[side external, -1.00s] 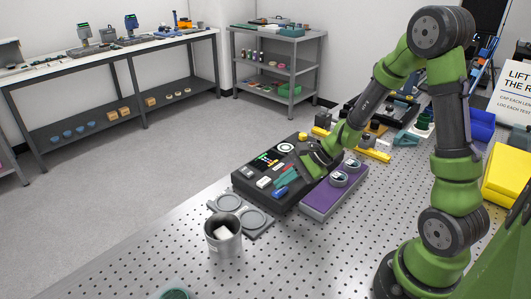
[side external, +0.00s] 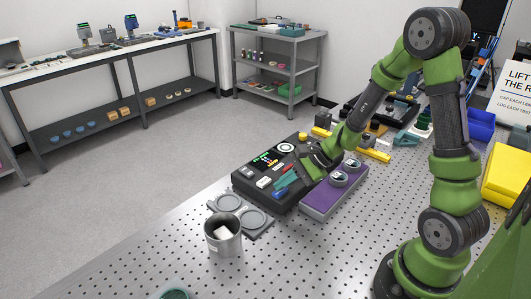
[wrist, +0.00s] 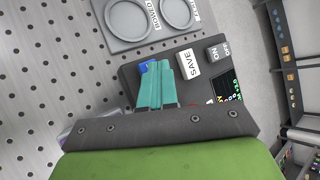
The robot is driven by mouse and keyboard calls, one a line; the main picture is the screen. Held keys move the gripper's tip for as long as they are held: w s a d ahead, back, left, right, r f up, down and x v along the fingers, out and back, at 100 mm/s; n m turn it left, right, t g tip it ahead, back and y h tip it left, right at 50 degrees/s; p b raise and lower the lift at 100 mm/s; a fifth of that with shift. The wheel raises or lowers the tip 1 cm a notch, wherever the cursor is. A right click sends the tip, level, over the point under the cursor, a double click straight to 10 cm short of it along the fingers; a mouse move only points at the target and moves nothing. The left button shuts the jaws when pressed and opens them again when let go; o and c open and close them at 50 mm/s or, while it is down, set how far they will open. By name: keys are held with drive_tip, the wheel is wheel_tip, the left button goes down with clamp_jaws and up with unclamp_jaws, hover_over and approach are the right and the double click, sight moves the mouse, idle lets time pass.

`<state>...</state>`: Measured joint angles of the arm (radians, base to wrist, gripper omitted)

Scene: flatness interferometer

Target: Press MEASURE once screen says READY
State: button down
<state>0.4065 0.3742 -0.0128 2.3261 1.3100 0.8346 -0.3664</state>
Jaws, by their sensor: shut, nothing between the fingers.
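The dark interferometer console (side external: 246,182) sits on the perforated bench. Its small screen (side external: 267,158) is lit with coloured marks, and its text is too small to read; the wrist view shows only part of the screen (wrist: 229,88). My gripper (side external: 284,183) is shut and empty, teal fingers pointing down over the console's front. A blue button (wrist: 147,66) shows just beyond the fingertips (wrist: 156,65), partly covered by them; I cannot tell whether they touch. No MEASURE label is readable. A white SAVE button (wrist: 188,64) and an ON/OFF switch (wrist: 215,52) lie right of the fingers.
A grey holder plate (side external: 250,220) with round recesses, one labelled BOWED, lies beside the console. A metal can (side external: 222,238) stands in front. A purple tray (side external: 321,201) with round parts lies right of the console. The front bench is mostly clear.

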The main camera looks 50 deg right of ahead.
sight(284, 191)
drive_tip(key=shift+r, duration=0.8)
drive_tip(key=shift+r, duration=0.1)
drive_tip(key=shift+r, duration=2.45)
drive_tip(key=c, duration=1.8)
unclamp_jaws()
drive_tip(key=shift+c, duration=0.2)
